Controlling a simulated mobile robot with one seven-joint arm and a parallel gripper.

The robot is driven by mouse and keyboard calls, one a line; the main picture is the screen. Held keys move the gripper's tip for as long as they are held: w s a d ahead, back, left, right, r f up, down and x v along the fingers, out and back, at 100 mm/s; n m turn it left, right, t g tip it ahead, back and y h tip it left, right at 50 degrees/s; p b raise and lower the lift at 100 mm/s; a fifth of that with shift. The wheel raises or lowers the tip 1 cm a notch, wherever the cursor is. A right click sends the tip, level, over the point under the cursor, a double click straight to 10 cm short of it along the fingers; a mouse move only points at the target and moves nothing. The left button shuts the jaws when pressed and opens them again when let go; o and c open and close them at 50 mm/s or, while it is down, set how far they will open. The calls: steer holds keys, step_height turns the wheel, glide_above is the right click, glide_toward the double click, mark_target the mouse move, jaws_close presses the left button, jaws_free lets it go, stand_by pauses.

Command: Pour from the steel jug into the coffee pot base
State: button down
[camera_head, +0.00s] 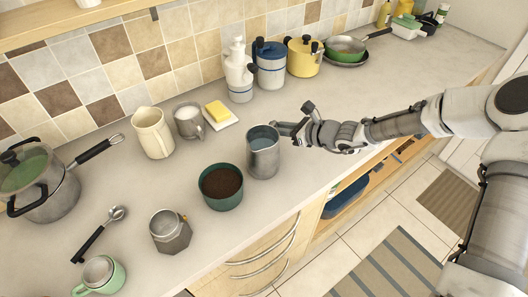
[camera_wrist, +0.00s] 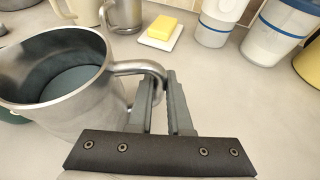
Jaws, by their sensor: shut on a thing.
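The steel jug (camera_head: 263,160) is upright near the middle of the counter with bluish liquid in it. I cannot tell whether its bottom touches the counter. My gripper (camera_head: 284,127) reaches it from the right and is shut on its handle. In the wrist view the jug (camera_wrist: 75,85) fills the left side, and its handle passes into my gripper (camera_wrist: 162,90) between the fingers. The coffee pot base (camera_head: 171,235), a faceted metal pot with an open top, stands upright near the front edge, left of and nearer than the jug.
A dark green tub of brown grounds (camera_head: 220,188) stands between jug and pot base. A cream pitcher (camera_head: 153,133), a steel mug (camera_head: 188,122) and a butter dish (camera_head: 222,122) stand behind. A spoon (camera_head: 92,238) and a green mug (camera_head: 113,281) are left. Canisters line the wall.

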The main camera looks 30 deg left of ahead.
steer(key=shift+r, duration=0.1)
steer(key=shift+r+p, duration=1.7)
steer(key=shift+r, duration=0.75)
